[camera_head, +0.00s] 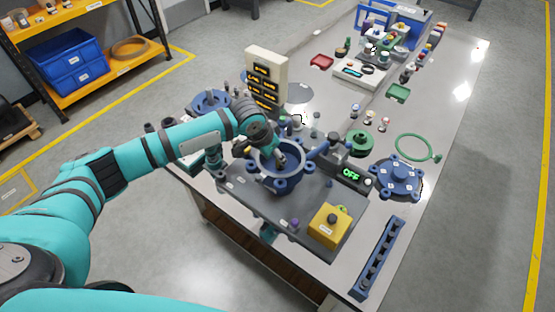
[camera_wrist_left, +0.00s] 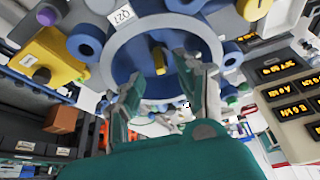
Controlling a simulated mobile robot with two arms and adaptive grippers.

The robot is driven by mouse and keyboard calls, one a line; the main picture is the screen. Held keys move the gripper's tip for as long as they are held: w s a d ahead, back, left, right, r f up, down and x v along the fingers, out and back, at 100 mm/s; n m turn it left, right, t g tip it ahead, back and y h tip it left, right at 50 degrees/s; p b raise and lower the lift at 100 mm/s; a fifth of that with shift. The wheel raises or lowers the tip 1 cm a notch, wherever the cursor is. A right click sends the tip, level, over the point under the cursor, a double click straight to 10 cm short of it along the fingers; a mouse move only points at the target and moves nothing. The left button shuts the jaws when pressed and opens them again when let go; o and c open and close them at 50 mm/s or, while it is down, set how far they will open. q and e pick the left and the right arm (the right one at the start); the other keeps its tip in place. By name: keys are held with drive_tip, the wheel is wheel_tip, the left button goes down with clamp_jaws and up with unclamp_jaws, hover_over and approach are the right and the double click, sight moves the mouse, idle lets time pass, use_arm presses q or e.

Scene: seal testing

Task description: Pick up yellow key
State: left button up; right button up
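A small yellow piece, which looks like the yellow key (camera_wrist_left: 159,62), shows upright inside the round blue housing (camera_wrist_left: 130,52) in the left wrist view. In the head view the blue housing (camera_head: 278,180) stands on the dark plate, and I cannot make out the key there. My left gripper (camera_head: 281,159) reaches down into the housing's opening. In the left wrist view the left gripper (camera_wrist_left: 163,75) has its two fingers spread apart, with the yellow piece showing between them and no visible contact. My right gripper is not in view.
A beige panel with lit displays (camera_head: 266,78) stands behind. A blue rack (camera_head: 378,258) lies at the front right edge.

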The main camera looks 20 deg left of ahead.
use_arm(q)
drive_tip(key=shift+x, duration=0.95)
drive_tip(key=shift+a+r, duration=0.1)
drive_tip(key=shift+c, duration=0.4)
clamp_jaws()
drive_tip(key=shift+r, duration=0.1)
